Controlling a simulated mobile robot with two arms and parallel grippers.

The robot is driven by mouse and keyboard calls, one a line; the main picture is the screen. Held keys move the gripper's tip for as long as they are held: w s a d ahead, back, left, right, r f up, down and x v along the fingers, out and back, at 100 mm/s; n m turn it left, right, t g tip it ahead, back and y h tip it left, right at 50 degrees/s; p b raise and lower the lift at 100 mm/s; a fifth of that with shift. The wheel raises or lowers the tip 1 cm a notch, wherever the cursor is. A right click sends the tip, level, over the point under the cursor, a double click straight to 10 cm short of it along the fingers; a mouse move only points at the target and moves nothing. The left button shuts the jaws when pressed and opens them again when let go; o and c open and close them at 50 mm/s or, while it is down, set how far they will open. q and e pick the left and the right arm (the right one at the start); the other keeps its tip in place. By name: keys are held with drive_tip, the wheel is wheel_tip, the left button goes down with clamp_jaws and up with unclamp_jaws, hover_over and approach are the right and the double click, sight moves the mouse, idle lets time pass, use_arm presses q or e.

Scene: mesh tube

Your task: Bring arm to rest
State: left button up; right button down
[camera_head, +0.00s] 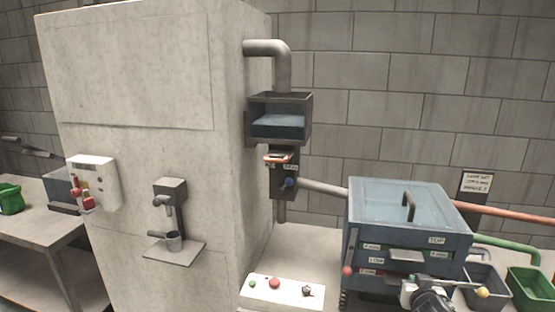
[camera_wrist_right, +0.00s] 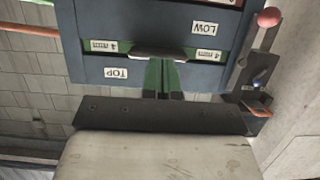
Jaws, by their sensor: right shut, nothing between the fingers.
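My right gripper (camera_head: 421,284) is low in the head view, in front of the blue-grey sieve box (camera_head: 408,196). In the right wrist view, the gripper's green fingers (camera_wrist_right: 160,72) are together, with nothing visible between them. The fingertips are close to the handle (camera_wrist_right: 160,54) on the box front. I cannot tell whether they touch it. Labels reading TOP and LOW appear upside down in that view. My left gripper is not in view.
Green (camera_head: 530,289) and grey bins stand right of the box. A white control panel (camera_head: 283,292) with buttons lies left of it. A concrete block (camera_head: 150,60) carries a wall box (camera_head: 92,182) and a cup on a small shelf. A lever with a red knob (camera_wrist_right: 269,17) is beside the box.

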drive_tip(key=shift+s+a, duration=0.1)
drive_tip(key=shift+s, duration=0.4)
drive_tip(key=s+a+f+n+g+y+b, duration=0.15)
drive_tip(key=s+f, duration=0.45)
drive_tip(key=f, duration=0.6)
drive_tip(key=s+a+f+g, duration=0.1)
drive_tip(key=s+f+g, duration=0.2)
drive_tip(key=s+f, duration=0.6)
drive_tip(key=s+a+f+n+g+b, duration=0.15)
drive_tip(key=s+f, duration=0.25)
drive_tip(key=f, duration=1)
drive_tip(key=s+a+f+g, duration=0.2)
drive_tip(key=s+f, duration=0.4)
drive_tip(key=s, duration=0.6)
drive_tip(key=s+a+f+n+g+y, duration=0.1)
drive_tip(key=s+f, duration=0.5)
drive_tip(key=s, duration=0.7)
drive_tip(key=s+a+f+n+g+b, duration=0.1)
drive_tip(key=s+a+f+g, duration=0.2)
drive_tip(key=s, duration=0.9)
wheel_tip(320, 180, down, 3)
drive_tip(key=shift+s+a+f+g+y, duration=0.1)
drive_tip(key=shift+s+a+g+y, duration=0.25)
drive_tip(key=shift+a, duration=0.55)
